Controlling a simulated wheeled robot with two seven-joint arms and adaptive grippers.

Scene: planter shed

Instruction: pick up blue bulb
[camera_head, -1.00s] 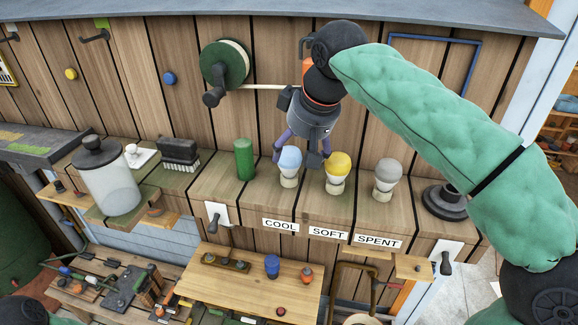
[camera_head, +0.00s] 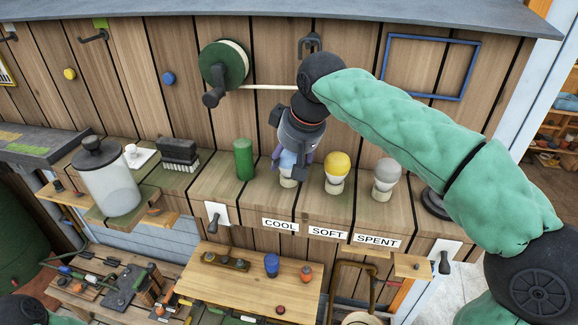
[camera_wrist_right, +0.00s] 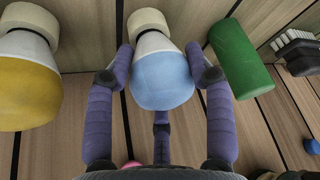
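The light-blue bulb (camera_head: 287,161) stands upright in its pale socket above the COOL label. It is partly hidden by my right gripper (camera_head: 292,164) in the head view. In the right wrist view the blue bulb (camera_wrist_right: 162,80) is between the purple fingers of my right gripper (camera_wrist_right: 160,58), one on each side. The fingers are spread, with narrow gaps seeming to show beside the bulb; firm contact is not visible. My left gripper is out of view.
The yellow bulb (camera_head: 337,165) and grey bulb (camera_head: 387,172) stand to the right on the same ledge. A green cylinder (camera_head: 243,158) is close on the left, with a brush (camera_head: 178,153) and lidded jar (camera_head: 110,182) farther left.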

